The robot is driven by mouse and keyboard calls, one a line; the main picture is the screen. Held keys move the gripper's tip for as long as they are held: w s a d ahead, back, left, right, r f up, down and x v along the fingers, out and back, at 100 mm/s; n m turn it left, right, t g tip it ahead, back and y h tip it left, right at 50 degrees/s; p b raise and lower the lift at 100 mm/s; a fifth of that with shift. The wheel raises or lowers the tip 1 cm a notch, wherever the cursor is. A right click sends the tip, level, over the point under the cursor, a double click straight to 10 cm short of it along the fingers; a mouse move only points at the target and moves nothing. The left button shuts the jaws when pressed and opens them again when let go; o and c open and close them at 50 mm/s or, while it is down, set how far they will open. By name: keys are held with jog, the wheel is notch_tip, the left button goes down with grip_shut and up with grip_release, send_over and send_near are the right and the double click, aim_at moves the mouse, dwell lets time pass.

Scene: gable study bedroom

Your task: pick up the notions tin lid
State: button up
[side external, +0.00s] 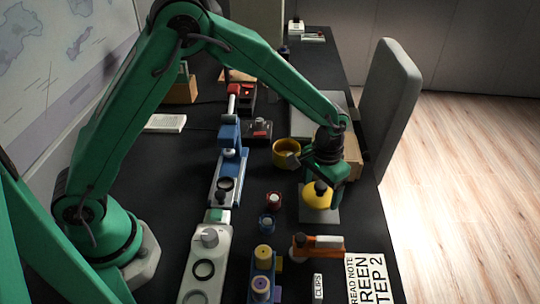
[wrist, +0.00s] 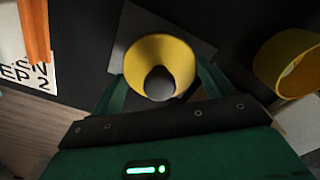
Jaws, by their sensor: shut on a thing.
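The notions tin lid (side external: 316,201) is a yellow round piece with a dark grey knob, over a grey square pad (side external: 334,216). My gripper (side external: 321,187) is at the lid from above. In the wrist view, the lid (wrist: 160,50) sits between the two green fingers of my gripper (wrist: 162,84), which is shut on it. Whether the lid touches the pad or is slightly above it, I cannot tell. An open yellow tin (side external: 287,153) stands behind and left of the lid; it also shows at the right of the wrist view (wrist: 270,68).
A cardboard-coloured box (side external: 352,160) is close behind my gripper. Small spools (side external: 273,200) stand left of the lid. A grey chair back (side external: 391,95) rises at the right edge.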

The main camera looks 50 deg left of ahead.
notch_tip(320, 180, up, 3)
jog(key=shift+f, duration=0.2)
jog(key=s+d+r, duration=0.7)
jog(key=s, duration=0.2)
jog(key=shift+d, duration=0.15)
jog(key=shift+s, duration=0.1)
jog(key=w+a+n, duration=0.3)
jog(key=w+a, duration=0.4)
jog(key=a, duration=0.5)
jog(key=w+a+n, duration=0.2)
jog(key=w+a, duration=0.5)
jog(key=a, duration=0.5)
jog(key=shift+a+r+n, duration=0.2)
jog(key=shift+r+n, duration=0.2)
jog(key=shift+f, duration=0.1)
jog(key=shift+f, duration=3.05)
